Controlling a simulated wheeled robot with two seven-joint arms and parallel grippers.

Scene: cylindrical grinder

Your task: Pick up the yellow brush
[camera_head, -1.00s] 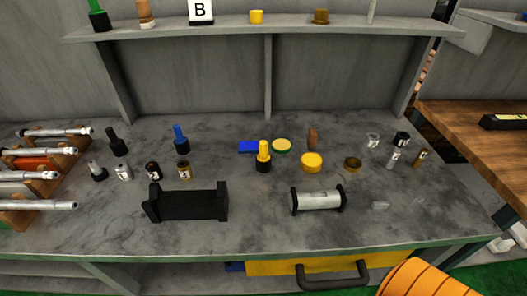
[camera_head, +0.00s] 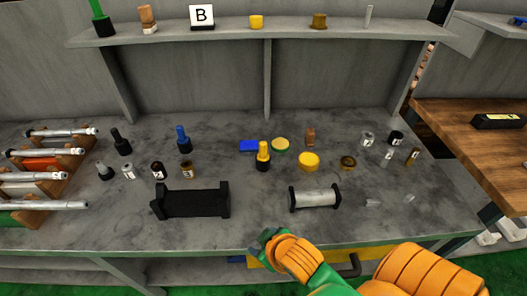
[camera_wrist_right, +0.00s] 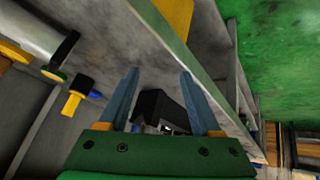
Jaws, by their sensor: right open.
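The yellow brush (camera_head: 263,152) stands upright on the grey workbench (camera_head: 270,222), with a yellow handle and a black lower part. It sits in the middle, behind the silver roller. It also shows at the left of the right wrist view (camera_wrist_right: 72,103), outside the jaws. My right gripper (camera_head: 267,241) is at the bench's front edge, well short of the brush. In the right wrist view its two fingers (camera_wrist_right: 160,84) are apart, with nothing held between them. My left gripper is not in view.
A black holder (camera_head: 192,202) and a silver roller (camera_head: 315,197) stand in front of the brush. A shelf (camera_head: 280,34) runs above.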

